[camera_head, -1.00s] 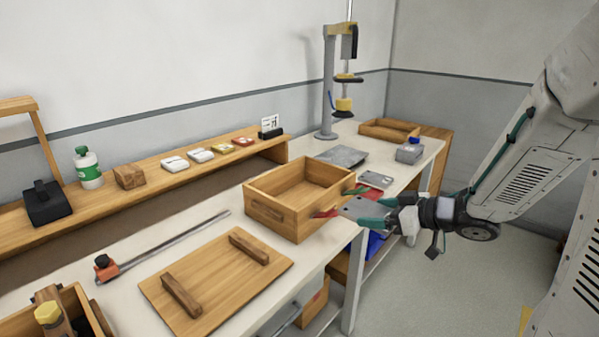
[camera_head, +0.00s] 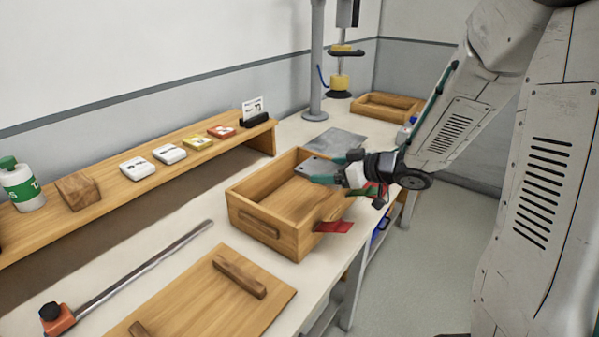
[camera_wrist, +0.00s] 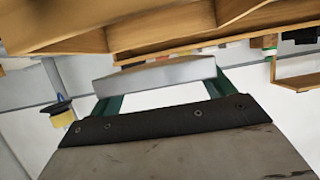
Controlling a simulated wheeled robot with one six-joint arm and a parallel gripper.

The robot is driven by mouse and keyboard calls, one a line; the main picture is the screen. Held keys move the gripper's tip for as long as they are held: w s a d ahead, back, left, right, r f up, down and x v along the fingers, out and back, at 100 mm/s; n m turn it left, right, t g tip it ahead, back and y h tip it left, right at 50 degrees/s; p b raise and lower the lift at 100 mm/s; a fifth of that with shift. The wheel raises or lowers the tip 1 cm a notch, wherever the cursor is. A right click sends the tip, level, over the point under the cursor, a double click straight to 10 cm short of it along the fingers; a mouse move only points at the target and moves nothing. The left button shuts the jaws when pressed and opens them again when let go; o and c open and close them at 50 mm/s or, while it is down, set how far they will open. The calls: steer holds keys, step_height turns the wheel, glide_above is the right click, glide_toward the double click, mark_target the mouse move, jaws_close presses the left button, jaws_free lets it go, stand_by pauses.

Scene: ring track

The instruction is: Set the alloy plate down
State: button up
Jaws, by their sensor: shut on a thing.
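The alloy plate (camera_head: 318,166) is a thin grey piece with small holes. My gripper (camera_head: 334,170), with green fingers, is shut on it and holds it out over the right part of an open wooden box (camera_head: 250,217). In the wrist view, the plate (camera_wrist: 155,76) lies across between the two green fingers (camera_wrist: 165,93). The head view does not clearly show how high it is above the box floor. My gripper hides part of the box's right rim.
A dark grey sheet (camera_head: 335,141) lies on the bench behind the box. A wooden lid (camera_head: 205,300) and a bar clamp (camera_head: 140,265) lie in front and left. A red piece (camera_head: 333,227) sits at the box's front right corner. A wooden tray (camera_head: 385,108) is at the back.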

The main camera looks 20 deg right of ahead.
steer(key=x, duration=1)
steer(key=shift+f, duration=0.15)
steer(key=shift+w+d+f, duration=0.1)
steer(key=shift+f, duration=0.05)
steer(key=shift+f, duration=0.35)
steer(key=shift+f, duration=0.1)
steer(key=o, duration=1.3)
steer(key=shift+c, duration=0.2)
